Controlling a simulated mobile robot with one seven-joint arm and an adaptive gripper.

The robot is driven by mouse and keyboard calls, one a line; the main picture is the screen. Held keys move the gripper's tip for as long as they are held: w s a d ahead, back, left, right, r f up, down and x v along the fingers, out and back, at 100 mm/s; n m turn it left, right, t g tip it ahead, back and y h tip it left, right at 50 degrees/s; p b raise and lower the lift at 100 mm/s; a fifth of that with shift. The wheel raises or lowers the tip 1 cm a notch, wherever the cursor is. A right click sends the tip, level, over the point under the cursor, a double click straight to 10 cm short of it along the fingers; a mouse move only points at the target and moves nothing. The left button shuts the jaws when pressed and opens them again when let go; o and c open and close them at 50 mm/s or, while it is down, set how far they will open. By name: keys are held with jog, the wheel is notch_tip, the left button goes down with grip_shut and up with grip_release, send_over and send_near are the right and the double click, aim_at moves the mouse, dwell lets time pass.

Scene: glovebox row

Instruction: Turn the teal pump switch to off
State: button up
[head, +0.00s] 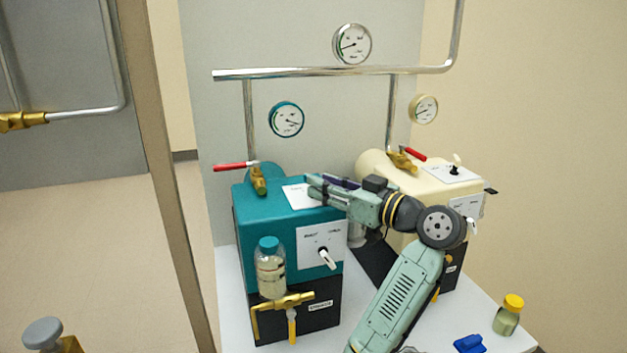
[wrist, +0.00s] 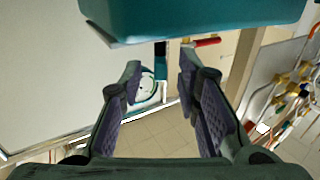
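The teal pump (head: 262,222) stands on the left of the white bench. Its front plate (head: 311,244) carries a dark round switch with a white lever (head: 326,257) pointing down and to the right; the labels above it are too small to read surely. A second white plate (head: 298,196) lies on the pump's top, partly hidden behind my gripper; no switch on it can be seen. My gripper (head: 313,189) is level over the pump's top right, fingers pointing left. In the wrist view my gripper (wrist: 158,80) has its fingers apart with nothing between them; the teal pump (wrist: 195,15) fills the top edge.
A cream pump (head: 405,180) with a black top switch (head: 455,170) stands to the right, behind my arm. A teal-capped bottle (head: 270,270) and brass valve (head: 285,302) are at the teal pump's front. Red-handled valves (head: 258,180) and pipes (head: 330,72) rise behind.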

jog(key=v, duration=0.8)
dwell(0.4)
